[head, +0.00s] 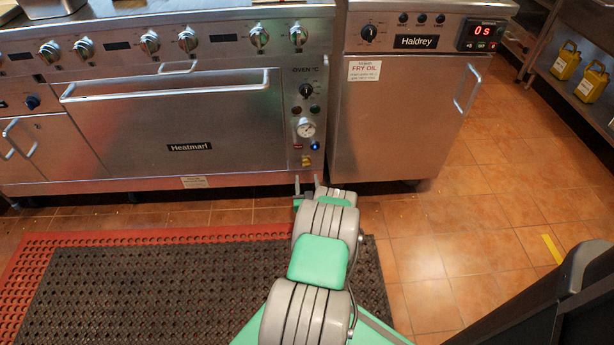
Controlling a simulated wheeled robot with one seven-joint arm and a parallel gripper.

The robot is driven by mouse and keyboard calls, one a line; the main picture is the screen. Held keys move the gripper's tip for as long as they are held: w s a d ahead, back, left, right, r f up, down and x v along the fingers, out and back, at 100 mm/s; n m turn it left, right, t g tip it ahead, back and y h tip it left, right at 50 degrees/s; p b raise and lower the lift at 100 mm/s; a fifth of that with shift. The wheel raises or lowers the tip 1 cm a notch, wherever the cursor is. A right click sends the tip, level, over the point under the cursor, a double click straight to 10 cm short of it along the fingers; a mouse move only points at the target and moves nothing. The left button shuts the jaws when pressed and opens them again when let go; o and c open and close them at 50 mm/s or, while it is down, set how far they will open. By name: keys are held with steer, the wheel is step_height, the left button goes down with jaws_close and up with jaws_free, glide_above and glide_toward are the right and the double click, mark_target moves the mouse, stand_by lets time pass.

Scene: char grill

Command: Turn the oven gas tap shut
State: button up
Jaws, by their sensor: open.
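The oven (180,118) is a wide stainless steel range with a long handle and a narrow control panel at its right side. A small yellow part (306,161) low on that panel looks like the gas tap; it is too small to tell which way its lever points. My gripper (307,180) is just below it in the picture, in front of the oven's lower edge. Its two fingers point up, spread apart, with nothing seen between them. Whether it touches the panel cannot be told.
Above the yellow part are a blue button (315,146), a gauge (305,128) and a black oven knob (306,90). The fryer cabinet (400,125) stands close on the right. A dark mat (150,285) covers the floor at left; the tiles (455,230) at right are clear.

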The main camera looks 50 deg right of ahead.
mark_target(306, 166)
steer(key=b+x, duration=0.1)
steer(key=x, duration=0.2)
steer(key=b+x, duration=0.2)
steer(key=x, duration=0.2)
steer(key=shift+s+d+f, duration=0.1)
steer(key=shift+s+f, duration=0.1)
steer(key=shift+f, duration=0.05)
steer(key=shift+w+d+r, duration=0.1)
steer(key=shift+w+d, duration=0.1)
steer(key=shift+d, duration=0.05)
